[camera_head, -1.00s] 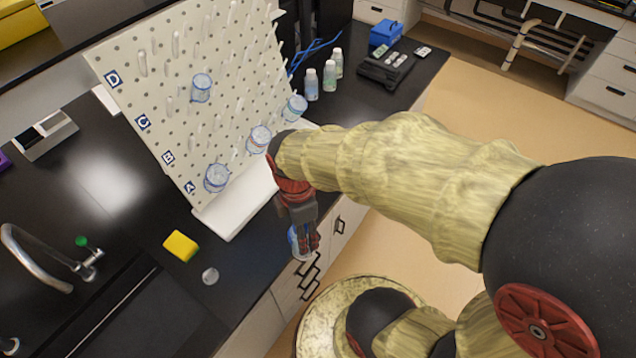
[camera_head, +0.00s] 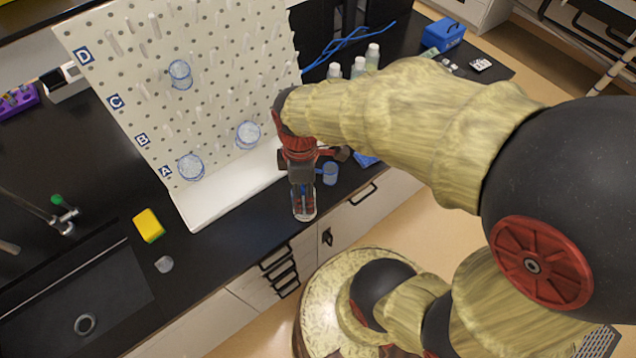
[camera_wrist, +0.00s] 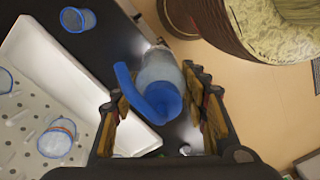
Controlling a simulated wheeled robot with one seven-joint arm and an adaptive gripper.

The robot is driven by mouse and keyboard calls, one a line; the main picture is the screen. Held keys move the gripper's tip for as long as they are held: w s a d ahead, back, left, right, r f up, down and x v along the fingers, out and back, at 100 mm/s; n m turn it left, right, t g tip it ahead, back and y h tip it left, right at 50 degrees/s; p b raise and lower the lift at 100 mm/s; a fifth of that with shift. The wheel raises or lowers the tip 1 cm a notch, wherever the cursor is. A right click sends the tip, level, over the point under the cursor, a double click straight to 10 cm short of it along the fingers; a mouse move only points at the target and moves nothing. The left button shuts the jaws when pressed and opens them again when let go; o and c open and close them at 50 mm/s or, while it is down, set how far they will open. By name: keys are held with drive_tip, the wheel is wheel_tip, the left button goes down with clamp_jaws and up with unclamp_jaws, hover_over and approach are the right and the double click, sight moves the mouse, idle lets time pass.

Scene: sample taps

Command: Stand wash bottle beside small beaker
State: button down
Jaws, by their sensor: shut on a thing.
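My gripper (camera_head: 303,190) is shut on the wash bottle (camera_head: 304,210), a clear bottle with blue on it. In the wrist view the bottle (camera_wrist: 160,68) sits between the fingers, with its blue cap and bent blue spout facing the camera. In the head view it is roughly upright near the bench's front edge; I cannot tell whether its base touches the bench. A small blue-tinted beaker (camera_head: 330,173) stands on the bench just right of my gripper. In the wrist view this beaker (camera_wrist: 77,19) shows a blue rim, at the upper left, apart from the bottle.
A white pegboard (camera_head: 215,110) with glassware on its pegs stands behind, above a white drip tray (camera_head: 215,200). White-capped bottles (camera_head: 358,66) stand behind my arm. A yellow sponge (camera_head: 149,225) and a small clear item (camera_head: 164,264) lie left, near the sink (camera_head: 85,300).

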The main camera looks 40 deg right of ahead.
drive_tip(key=shift+w+d+f, duration=0.1)
drive_tip(key=shift+w+f, duration=0.1)
drive_tip(key=shift+w, duration=0.1)
drive_tip(key=w+d+f+b, duration=0.2)
drive_tip(key=w+d+f, duration=0.7)
drive_tip(key=f, duration=0.3)
drive_tip(key=shift+w+d+f, duration=0.15)
drive_tip(key=shift+f, duration=0.1)
drive_tip(key=shift+f, duration=0.1)
drive_tip(key=c, duration=1.1)
unclamp_jaws()
drive_tip(key=shift+o, duration=0.6)
